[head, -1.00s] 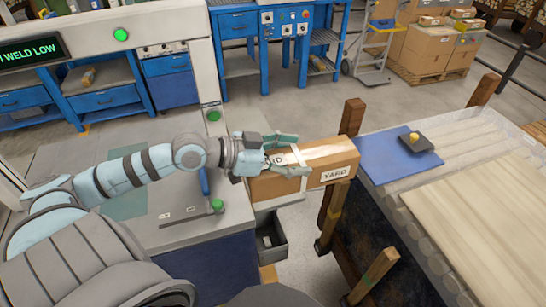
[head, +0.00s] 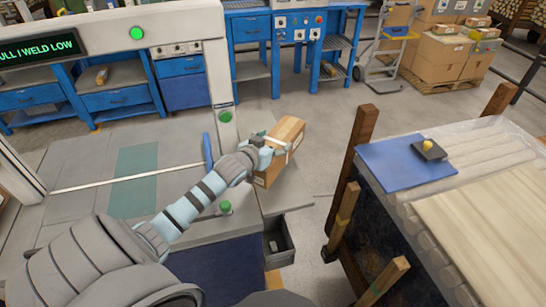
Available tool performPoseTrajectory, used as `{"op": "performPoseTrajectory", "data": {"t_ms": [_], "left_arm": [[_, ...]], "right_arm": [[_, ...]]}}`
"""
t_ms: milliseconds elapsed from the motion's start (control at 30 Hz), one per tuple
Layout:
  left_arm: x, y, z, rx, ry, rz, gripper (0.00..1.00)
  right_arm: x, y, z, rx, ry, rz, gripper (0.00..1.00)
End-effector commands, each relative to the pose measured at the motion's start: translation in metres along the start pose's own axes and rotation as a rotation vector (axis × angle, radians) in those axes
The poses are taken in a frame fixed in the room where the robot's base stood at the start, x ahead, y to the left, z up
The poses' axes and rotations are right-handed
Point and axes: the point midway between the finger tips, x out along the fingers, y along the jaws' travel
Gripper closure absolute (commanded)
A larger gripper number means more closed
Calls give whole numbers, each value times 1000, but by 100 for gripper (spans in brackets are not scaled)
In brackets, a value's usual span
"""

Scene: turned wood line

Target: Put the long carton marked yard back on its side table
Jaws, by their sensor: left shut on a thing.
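My left gripper (head: 276,147) is shut on the long brown carton (head: 288,132), with its fingers across the carton's top. The carton points away from me, its near end at the lower left. A small pale mark shows on that end, but I cannot read it from here. The carton appears over the right end of the grey worktop (head: 285,200); I cannot tell if it touches. I cannot tell which surface is its side table. My right gripper is out of view.
A white machine frame with a lit sign (head: 40,48) stands at the left. A dark open bin (head: 279,243) is below the worktop's front edge. Wooden posts (head: 352,165) flank the roller table with a blue mat (head: 405,163) at the right. Floor is free between.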

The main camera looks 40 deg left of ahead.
Motion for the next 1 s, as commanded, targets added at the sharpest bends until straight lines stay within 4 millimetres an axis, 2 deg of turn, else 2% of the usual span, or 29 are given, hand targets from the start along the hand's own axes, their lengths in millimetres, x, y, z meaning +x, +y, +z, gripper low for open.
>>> {"op": "performPoseTrajectory", "data": {"t_ms": [267, 600, 633, 733, 1000], "left_arm": [[16, 0, 43, 0, 3, 1, 83], [18, 1, 46, 1, 5, 2, 83], [18, 0, 48, 1, 2, 1, 31], [18, 0, 47, 1, 2, 1, 15], [17, 0, 47, 1, 2, 0, 14]], "right_arm": [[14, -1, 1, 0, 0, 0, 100], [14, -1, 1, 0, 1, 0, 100], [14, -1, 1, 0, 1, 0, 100], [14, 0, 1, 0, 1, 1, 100], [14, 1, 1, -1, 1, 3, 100]]}}
